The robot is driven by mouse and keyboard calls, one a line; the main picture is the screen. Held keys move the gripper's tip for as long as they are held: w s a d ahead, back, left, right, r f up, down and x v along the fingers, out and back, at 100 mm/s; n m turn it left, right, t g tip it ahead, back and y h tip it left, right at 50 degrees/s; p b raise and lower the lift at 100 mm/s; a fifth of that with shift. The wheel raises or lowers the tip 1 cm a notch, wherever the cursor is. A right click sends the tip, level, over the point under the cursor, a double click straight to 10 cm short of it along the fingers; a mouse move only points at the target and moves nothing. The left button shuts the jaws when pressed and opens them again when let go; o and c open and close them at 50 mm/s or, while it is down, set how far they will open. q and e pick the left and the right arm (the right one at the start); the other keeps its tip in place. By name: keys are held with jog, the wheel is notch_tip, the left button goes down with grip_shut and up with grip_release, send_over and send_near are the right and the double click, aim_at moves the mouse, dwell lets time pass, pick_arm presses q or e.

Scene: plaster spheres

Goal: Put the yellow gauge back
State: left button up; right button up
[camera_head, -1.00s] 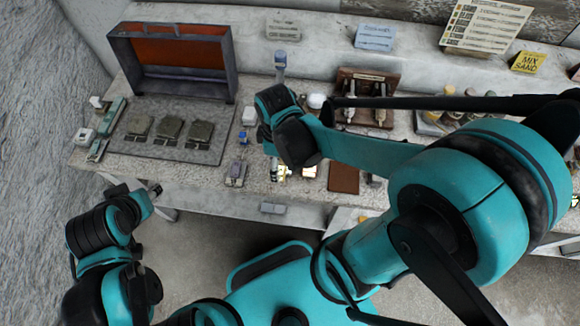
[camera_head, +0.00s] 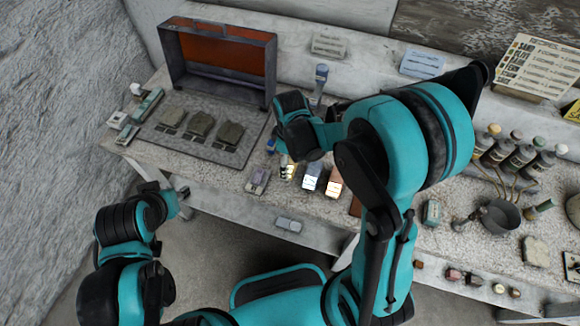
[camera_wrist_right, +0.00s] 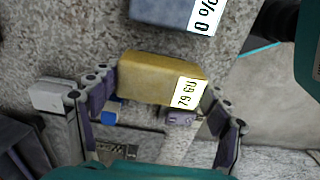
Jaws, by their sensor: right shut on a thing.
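The yellow gauge (camera_wrist_right: 145,76) is a block with a white label on its right end, in the middle of the right wrist view. My right gripper (camera_wrist_right: 155,103) is shut on it, one finger at each end. In the head view the yellow gauge (camera_head: 290,171) shows as a small lit block below my right wrist, above the front of the bench. The head view mostly hides the fingers. My left gripper (camera_head: 180,197) is off the bench's front edge at left, away from the gauge; its fingers are too small to read.
A blue-grey labelled block (camera_head: 311,178) and an orange-brown block (camera_head: 334,181) stand right of the gauge. A small grey-purple device (camera_head: 257,181) is at left. An open case (camera_head: 220,58) stands behind a dark mat (camera_head: 170,143) with several grey pads. Bottles and a bowl (camera_head: 502,216) are at right.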

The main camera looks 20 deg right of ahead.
aim_at(290, 167)
notch_tip(290, 167, down, 3)
jog(key=shift+w+r+b, duration=0.1)
jog(key=shift+b, duration=0.25)
jog(key=o, duration=1)
